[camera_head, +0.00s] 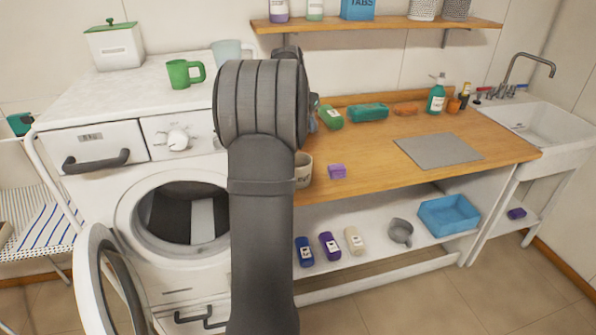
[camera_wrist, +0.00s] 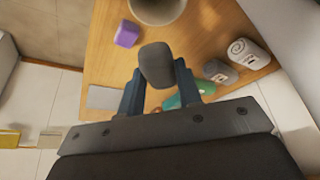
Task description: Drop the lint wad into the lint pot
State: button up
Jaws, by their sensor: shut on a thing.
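A grey lint wad (camera_wrist: 157,62) sits between the two blue fingers of my gripper (camera_wrist: 159,82) in the wrist view. My gripper is shut on it. The lint pot (camera_head: 303,172), a pale cup with a label, stands on the wooden counter, partly hidden behind my arm in the head view. Its rim and inside also show at the top edge of the wrist view (camera_wrist: 157,8), beyond the wad and apart from it. In the head view my arm hides the gripper fingers and the wad.
A purple block (camera_head: 337,171) lies on the counter (camera_head: 375,180) right of the pot. Green and teal packs (camera_head: 368,113) lie farther back. A grey mat (camera_head: 440,151) is at the right. The washer (camera_head: 160,180) with its open door is at the left. A shelf (camera_head: 380,27) hangs above.

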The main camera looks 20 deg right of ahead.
jog(key=shift+f, duration=2.65)
jog(key=o, duration=1)
jog(key=shift+r, duration=0.1)
jog(key=r, duration=0.4)
jog(key=shift+s+d+r, duration=0.3)
jog(key=shift+d, duration=0.05)
jog(key=s+d+r, duration=0.4)
jog(key=s, duration=0.1)
jog(key=s+d+r, duration=0.2)
jog(key=s, duration=0.1)
jog(key=shift+s+d+r, duration=0.15)
jog(key=shift+s+d, duration=0.1)
jog(key=shift+d, duration=0.15)
